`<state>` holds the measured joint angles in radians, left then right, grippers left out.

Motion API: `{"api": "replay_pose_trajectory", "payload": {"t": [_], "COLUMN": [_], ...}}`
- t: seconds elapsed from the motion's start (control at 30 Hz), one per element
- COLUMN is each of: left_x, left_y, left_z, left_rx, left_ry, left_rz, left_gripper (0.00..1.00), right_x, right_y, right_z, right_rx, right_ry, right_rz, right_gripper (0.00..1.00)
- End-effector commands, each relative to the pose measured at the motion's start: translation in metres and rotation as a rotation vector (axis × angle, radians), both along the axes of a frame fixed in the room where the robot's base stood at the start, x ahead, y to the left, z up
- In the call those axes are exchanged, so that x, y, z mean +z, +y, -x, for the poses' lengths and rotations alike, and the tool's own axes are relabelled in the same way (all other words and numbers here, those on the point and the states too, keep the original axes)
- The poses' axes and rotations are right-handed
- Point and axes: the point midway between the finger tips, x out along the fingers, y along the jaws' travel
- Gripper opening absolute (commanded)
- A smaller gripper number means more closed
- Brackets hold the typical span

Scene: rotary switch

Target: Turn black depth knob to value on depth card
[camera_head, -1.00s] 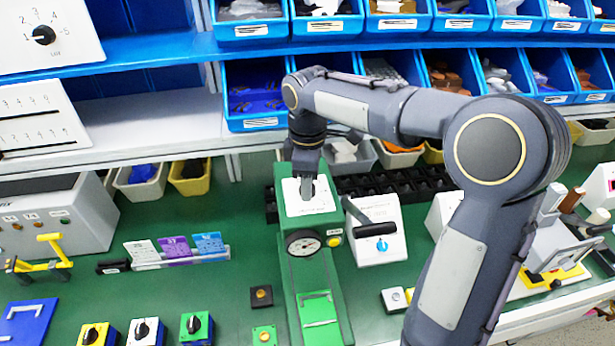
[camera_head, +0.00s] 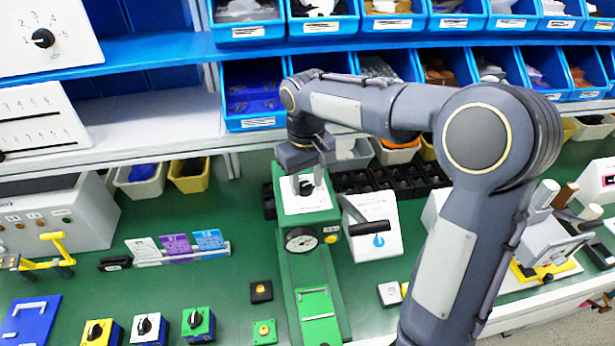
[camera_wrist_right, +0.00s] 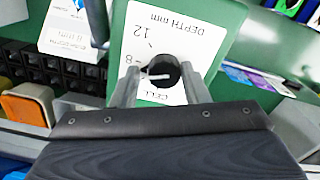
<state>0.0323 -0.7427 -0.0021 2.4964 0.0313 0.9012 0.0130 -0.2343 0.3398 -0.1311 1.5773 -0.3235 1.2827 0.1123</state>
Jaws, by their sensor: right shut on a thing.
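The black depth knob (camera_wrist_right: 160,75) sits on a white dial plate (camera_head: 303,202) at the top of a green machine. A white pointer line on the knob points left in the right wrist view, near the 8 mark. The plate also shows 12 and "DEPTH mm", upside down there. My right gripper (camera_wrist_right: 160,82) is shut on the knob, one finger on each side; in the head view it (camera_head: 307,182) comes down from above and partly hides the plate. A white card (camera_head: 374,222), right of the machine, bears small print with "mm" in the wrist view. My left gripper is out of view.
A round gauge (camera_head: 301,240) and a yellow button (camera_head: 331,238) sit below the dial plate. A black-handled lever (camera_head: 368,228) sticks out close to the right. A black bin rack (camera_head: 400,180) stands behind.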

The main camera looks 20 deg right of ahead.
Motion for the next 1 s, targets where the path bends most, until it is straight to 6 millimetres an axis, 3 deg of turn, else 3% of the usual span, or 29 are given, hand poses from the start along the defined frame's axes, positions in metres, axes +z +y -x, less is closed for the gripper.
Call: {"api": "replay_pose_trajectory", "payload": {"t": [0.03,0.5,1.0], "left_x": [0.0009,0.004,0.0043], "left_y": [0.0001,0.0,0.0], "left_z": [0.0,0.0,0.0], "left_rx": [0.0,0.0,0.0], "left_ry": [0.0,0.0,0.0], "left_rz": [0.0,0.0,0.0], "left_gripper": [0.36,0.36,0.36], "right_x": [-0.0016,-0.0021,-0.0018], "right_y": [0.0069,0.0074,0.0075], "right_z": [0.0025,0.0017,0.0004], "right_rx": [-0.028,-0.297,-0.343], "right_ry": [0.011,0.008,0.002], "right_rz": [-0.01,-0.009,-0.012], "right_gripper": [0.18,0.18,0.18]}}
